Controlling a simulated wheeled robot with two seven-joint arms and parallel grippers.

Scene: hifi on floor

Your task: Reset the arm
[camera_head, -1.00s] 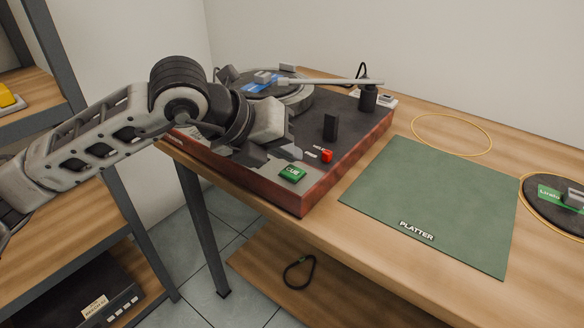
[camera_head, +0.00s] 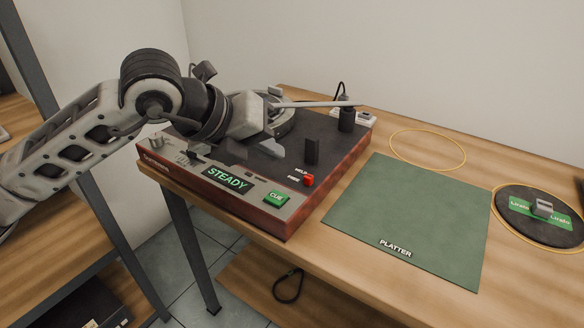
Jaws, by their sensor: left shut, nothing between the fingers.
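The turntable (camera_head: 345,155) is a dark-topped deck with a reddish-brown body on the wooden table. Its thin grey tonearm (camera_head: 320,103) reaches left from a black pivot post (camera_head: 346,118) over the platter (camera_head: 284,122), which my arm mostly hides. On the deck's front are a sign reading STEADY (camera_head: 228,179), a green CUE button (camera_head: 277,197), a red switch (camera_head: 308,180) and an upright black block (camera_head: 312,151). My left gripper (camera_head: 268,147) is shut and empty, apparently above the deck behind the CUE button. My right gripper is not in view.
A green mat marked PLATTER (camera_head: 410,215) lies right of the deck. A metal-framed shelf (camera_head: 90,180) stands at left.

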